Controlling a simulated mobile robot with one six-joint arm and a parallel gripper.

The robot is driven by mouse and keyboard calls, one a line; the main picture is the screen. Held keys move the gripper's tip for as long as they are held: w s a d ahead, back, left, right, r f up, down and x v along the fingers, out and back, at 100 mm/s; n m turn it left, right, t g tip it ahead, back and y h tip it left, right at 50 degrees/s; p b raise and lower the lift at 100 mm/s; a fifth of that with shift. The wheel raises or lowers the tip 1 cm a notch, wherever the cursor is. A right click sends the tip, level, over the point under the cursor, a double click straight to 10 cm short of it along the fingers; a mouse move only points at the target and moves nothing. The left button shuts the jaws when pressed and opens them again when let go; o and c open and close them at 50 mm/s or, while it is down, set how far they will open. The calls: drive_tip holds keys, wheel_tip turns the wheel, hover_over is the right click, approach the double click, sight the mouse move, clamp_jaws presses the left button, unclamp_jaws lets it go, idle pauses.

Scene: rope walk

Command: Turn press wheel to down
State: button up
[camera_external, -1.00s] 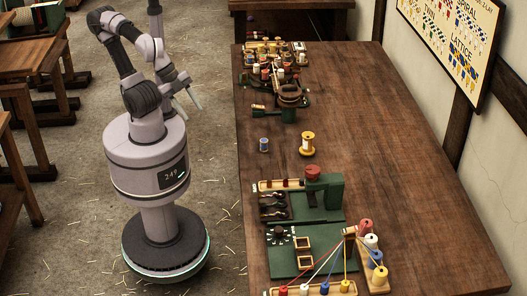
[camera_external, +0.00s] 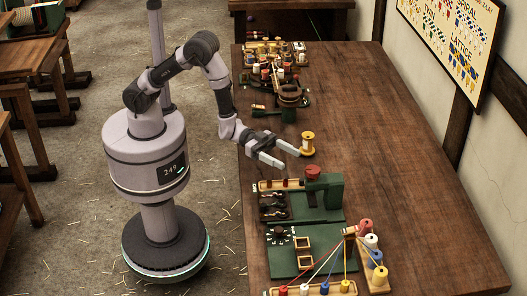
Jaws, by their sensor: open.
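The press is a green stand with a red wheel (camera_external: 313,171) on top, at the table's left side in the middle of the view. My gripper (camera_external: 287,156) is open, with its two pale fingers apart and pointing right over the table. It is up and left of the red wheel in the picture, apart from it. A yellow spool (camera_external: 308,144) stands just beyond the fingertips. I cannot tell whether the fingers touch the spool. The wheel's setting is too small to read.
In front of the press are a green board (camera_external: 290,250) with small frames and threads, and a wooden rack (camera_external: 375,278) of coloured spools. Several tools and spools crowd the table's far end. The table's right side (camera_external: 420,190) is clear.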

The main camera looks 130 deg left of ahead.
sight(319, 175)
drive_tip(key=w+b, duration=0.1)
drive_tip(key=w, duration=1.3)
drive_tip(key=shift+w+b, duration=0.1)
drive_tip(key=shift+b, duration=0.2)
drive_tip(key=c, duration=1.4)
